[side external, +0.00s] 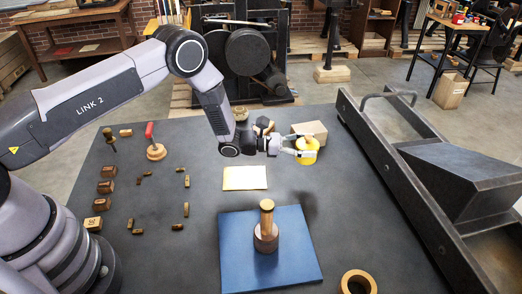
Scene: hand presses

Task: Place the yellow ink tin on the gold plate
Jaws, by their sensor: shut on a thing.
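The yellow ink tin (308,157) is between the fingers of my gripper (301,148), which is shut on it. A shadow on the table below and in front of it suggests it is held above the surface. The gold plate (245,178) is a flat, pale gold rectangle lying on the dark table to the left of the tin and nearer the camera. Nothing lies on the plate. The tin is apart from the plate.
A blue mat (295,265) bears a wooden-handled stamp (266,235) in front of the plate. A wooden ring (358,283) lies at front right. A tan block (312,131) is behind the tin. Small wooden pieces lie at left. A metal press frame (400,185) borders the right.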

